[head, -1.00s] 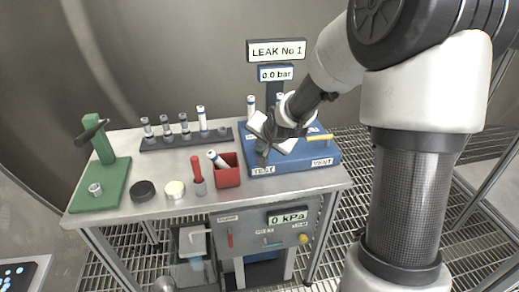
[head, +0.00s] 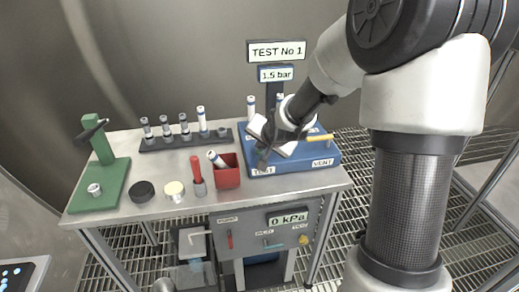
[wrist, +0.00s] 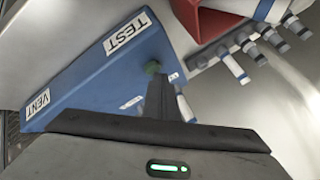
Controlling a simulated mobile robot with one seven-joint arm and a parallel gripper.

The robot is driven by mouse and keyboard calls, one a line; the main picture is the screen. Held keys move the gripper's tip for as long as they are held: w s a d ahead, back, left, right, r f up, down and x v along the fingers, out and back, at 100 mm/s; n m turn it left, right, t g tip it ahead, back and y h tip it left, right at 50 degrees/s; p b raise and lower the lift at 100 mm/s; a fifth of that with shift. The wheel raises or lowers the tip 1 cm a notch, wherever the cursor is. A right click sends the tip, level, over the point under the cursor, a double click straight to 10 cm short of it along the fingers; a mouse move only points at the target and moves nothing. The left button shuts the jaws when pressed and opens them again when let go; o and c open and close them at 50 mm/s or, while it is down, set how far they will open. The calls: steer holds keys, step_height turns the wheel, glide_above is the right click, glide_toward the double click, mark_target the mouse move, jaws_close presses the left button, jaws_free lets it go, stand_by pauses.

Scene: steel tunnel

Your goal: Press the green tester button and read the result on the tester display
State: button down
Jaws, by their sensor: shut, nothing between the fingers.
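The blue tester (head: 300,157) stands at the right end of the table. Its upper display (head: 276,50) reads "TEST No 1" and the smaller one (head: 275,74) reads "1.5 bar". My gripper (head: 264,158) is shut and empty, pointing down at the tester's front left corner by the TEST label. The VENT label (wrist: 37,103) is at the tester's other end.
A red box (head: 227,172) with a white-and-blue tube stands left of the tester. Behind is a dark rack (head: 187,139) with several tubes. A green press stand (head: 103,180) is at the far left. A panel below shows "0 kPa" (head: 288,218).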

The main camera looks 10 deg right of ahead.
mark_target(261, 155)
steer(key=shift+s+f, duration=0.2)
steer(key=shift+f, duration=0.4)
stand_by(0.4)
steer(key=shift+r, duration=0.1)
steer(key=shift+r+p, duration=0.55)
steer(key=shift+r, duration=0.45)
steer(key=shift+w+r, duration=0.1)
step_height(261, 155, up, 6)
steer(key=p, duration=0.5)
